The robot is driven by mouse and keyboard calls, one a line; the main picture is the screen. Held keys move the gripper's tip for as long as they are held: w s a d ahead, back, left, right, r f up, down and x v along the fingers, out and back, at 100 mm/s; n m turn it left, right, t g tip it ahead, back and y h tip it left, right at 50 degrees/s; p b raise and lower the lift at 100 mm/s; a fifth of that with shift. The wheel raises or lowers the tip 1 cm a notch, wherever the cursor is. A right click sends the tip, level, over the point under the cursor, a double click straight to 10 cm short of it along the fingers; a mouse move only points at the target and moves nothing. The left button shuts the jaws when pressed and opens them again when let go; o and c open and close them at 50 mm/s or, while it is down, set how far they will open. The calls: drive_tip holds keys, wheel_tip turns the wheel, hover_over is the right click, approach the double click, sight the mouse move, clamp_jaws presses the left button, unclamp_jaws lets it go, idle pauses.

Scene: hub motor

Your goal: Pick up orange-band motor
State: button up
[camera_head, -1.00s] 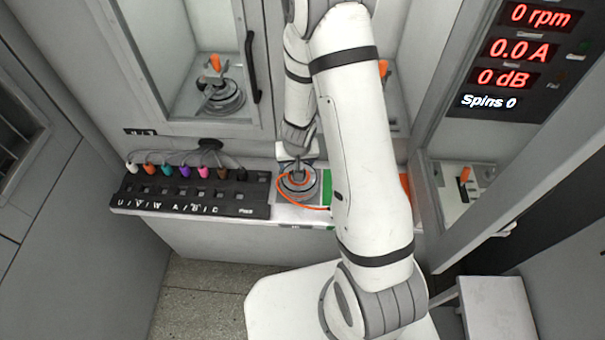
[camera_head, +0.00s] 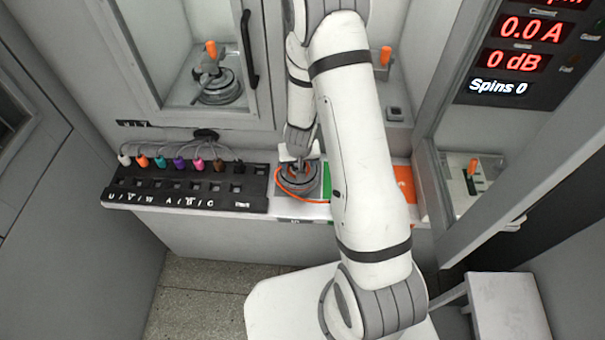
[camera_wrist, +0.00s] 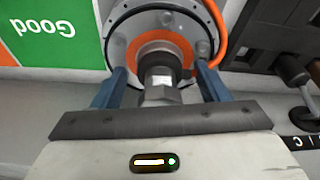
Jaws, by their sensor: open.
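The orange-band motor (camera_wrist: 193,22) is a round grey hub motor with an orange ring around its centre shaft. An orange cable leaves its side. In the head view the motor (camera_head: 298,183) sits on the white ledge, right of the black connector strip, and my arm partly covers it. My gripper (camera_wrist: 165,80) is open in the wrist view. Its two blue fingers stand on either side of the motor's shaft, with their tips by the orange ring. I cannot tell whether they touch it. The gripper (camera_head: 300,160) is small and partly hidden in the head view.
A green "Good" panel (camera_wrist: 55,35) lies beside the motor. The black connector strip (camera_head: 190,190) with several coloured plugs is to the left. Another motor (camera_head: 218,88) stands inside the cabinet behind. An orange panel (camera_head: 405,187) and a display (camera_head: 525,45) reading zeros are at right.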

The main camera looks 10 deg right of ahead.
drive_tip(key=c, duration=1.3)
drive_tip(key=shift+w+r, duration=0.1)
drive_tip(key=shift+c, duration=0.3)
